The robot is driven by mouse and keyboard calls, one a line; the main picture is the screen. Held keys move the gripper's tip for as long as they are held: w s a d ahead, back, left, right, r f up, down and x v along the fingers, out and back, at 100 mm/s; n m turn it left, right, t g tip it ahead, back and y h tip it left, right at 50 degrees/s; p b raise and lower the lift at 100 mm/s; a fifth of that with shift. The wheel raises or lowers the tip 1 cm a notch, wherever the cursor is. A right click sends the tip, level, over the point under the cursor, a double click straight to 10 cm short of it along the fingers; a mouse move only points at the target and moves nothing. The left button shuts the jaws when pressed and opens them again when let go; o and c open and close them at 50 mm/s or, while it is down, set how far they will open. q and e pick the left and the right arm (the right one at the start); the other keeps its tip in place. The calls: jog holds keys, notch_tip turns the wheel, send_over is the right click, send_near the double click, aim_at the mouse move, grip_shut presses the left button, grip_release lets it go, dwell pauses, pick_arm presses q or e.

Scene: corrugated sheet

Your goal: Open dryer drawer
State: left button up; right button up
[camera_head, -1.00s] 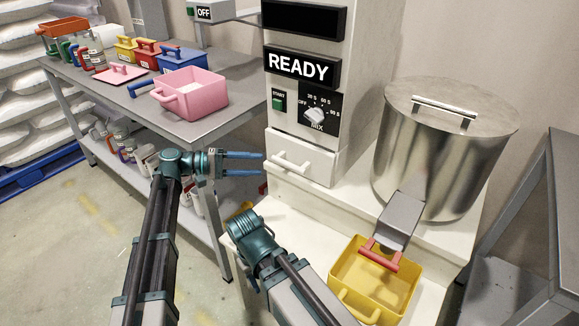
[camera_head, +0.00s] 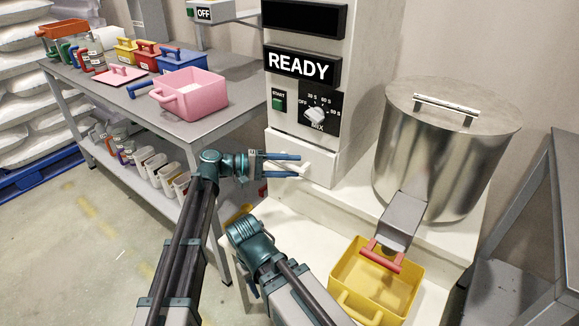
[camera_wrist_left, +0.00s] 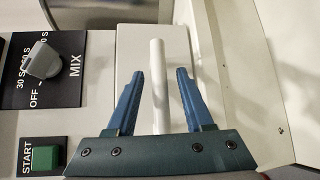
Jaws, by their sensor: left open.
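The dryer drawer (camera_head: 322,166) is a white drawer front low on the machine, below the MIX dial, and it looks closed. Its white bar handle (camera_head: 303,171) is partly hidden behind my left gripper in the head view. My left gripper (camera_head: 299,164) has two blue fingers and is open at the handle. In the left wrist view, the handle (camera_wrist_left: 157,85) stands between the two spread fingers (camera_wrist_left: 157,82), with a gap on each side. My right arm shows at the bottom centre of the head view, but its fingers cannot be made out.
A READY display (camera_head: 301,66), green START button (camera_head: 278,103) and MIX dial (camera_head: 315,115) sit above the drawer. A steel drum (camera_head: 440,150) stands right, with a yellow bin (camera_head: 345,310) below its chute. A grey table (camera_head: 150,115) with a pink bin (camera_head: 195,98) stands left.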

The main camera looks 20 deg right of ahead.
pick_arm(q)
grip_shut()
dwell(1.3)
